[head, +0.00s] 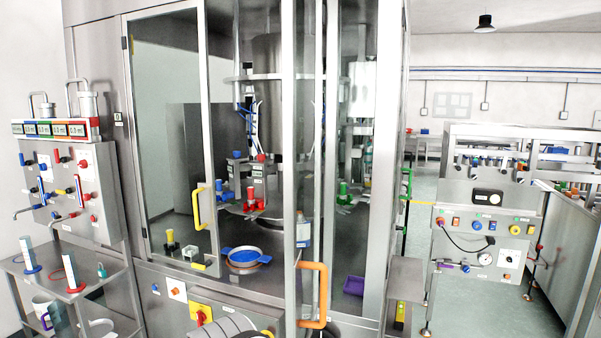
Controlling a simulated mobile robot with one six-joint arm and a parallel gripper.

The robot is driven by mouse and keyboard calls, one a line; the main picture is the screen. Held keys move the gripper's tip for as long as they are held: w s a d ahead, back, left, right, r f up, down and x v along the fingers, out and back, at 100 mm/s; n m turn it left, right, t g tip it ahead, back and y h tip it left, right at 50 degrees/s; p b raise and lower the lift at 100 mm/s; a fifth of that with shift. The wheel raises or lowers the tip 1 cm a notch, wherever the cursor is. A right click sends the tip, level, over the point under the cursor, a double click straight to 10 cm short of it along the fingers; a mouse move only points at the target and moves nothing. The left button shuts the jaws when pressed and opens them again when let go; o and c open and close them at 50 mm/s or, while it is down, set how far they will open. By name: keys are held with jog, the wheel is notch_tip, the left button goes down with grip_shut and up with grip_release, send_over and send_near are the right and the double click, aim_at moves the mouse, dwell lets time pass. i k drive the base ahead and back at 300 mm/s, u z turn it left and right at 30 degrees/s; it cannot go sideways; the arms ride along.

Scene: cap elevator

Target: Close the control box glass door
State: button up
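A tall steel cabinet (96,110) with glass doors stands in the middle. Its left glass door (165,130) has a metal frame and a yellow handle (195,208). This door appears to stand open, with a gap to the right of its frame. An orange handle (325,295) is on a second glass door (355,130) at the right, seen at a steep angle; I cannot tell whether it is shut. No label shows which is the control box door. My gripper is not clearly visible; a grey ribbed part at the bottom seems to be mine.
Inside the cabinet are a blue dish (246,257) and a purple tray (354,286). A valve panel (65,185) and shelf (75,285) stand at the left. A control panel (487,225) stands at the right, with open floor (460,315) near it.

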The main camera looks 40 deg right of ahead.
aim_at(294, 265)
jog(key=k, duration=0.65)
jog(key=z, duration=0.9)
jog(key=i, duration=1)
jog(key=u, duration=0.6)
jog(key=k, duration=0.6)
jog(key=z, duration=0.45)
